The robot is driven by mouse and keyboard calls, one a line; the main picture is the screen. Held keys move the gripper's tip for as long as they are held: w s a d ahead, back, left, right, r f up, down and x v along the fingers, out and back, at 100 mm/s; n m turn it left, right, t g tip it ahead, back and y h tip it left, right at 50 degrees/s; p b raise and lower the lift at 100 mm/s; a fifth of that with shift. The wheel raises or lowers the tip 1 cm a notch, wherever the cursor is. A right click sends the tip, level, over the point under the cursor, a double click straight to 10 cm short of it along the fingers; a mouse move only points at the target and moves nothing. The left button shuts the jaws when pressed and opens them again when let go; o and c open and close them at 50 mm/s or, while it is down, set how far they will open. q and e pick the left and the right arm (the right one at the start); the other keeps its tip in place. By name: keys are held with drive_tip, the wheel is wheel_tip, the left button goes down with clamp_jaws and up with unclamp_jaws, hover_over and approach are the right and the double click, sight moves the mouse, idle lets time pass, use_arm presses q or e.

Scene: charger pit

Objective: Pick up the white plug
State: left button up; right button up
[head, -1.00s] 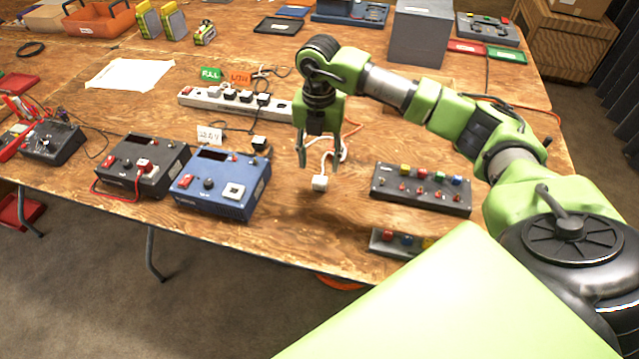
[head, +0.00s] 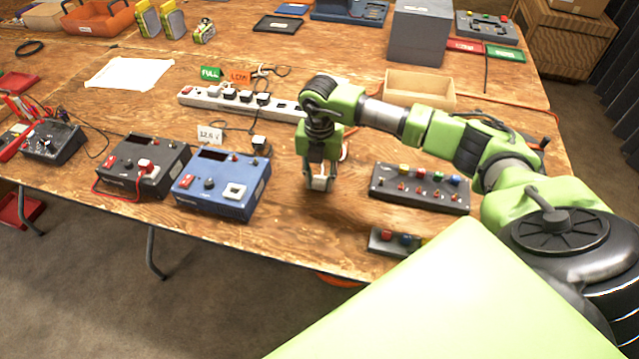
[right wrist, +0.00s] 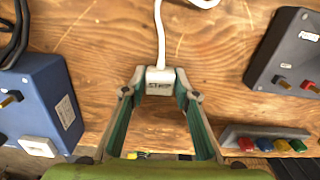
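The white plug (right wrist: 159,82) sits between the two fingertips of my right gripper (right wrist: 160,78) in the right wrist view. The fingertips are against its sides, and its white cable runs away from me. In the head view my right gripper (head: 319,183) points down over the wooden table, left of the dark switch box. The plug (head: 320,182) shows between the fingers there, partly hidden. I cannot tell whether it touches the table. My left gripper is not in view.
A blue charger box (head: 221,184) stands left of the gripper, with a dark one (head: 143,166) beyond it. A dark switch box (head: 420,188) is to the right. A power strip (head: 215,99) and a wooden tray (head: 420,89) lie behind. Bare table lies around the gripper.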

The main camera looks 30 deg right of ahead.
drive_tip(key=c, duration=0.5)
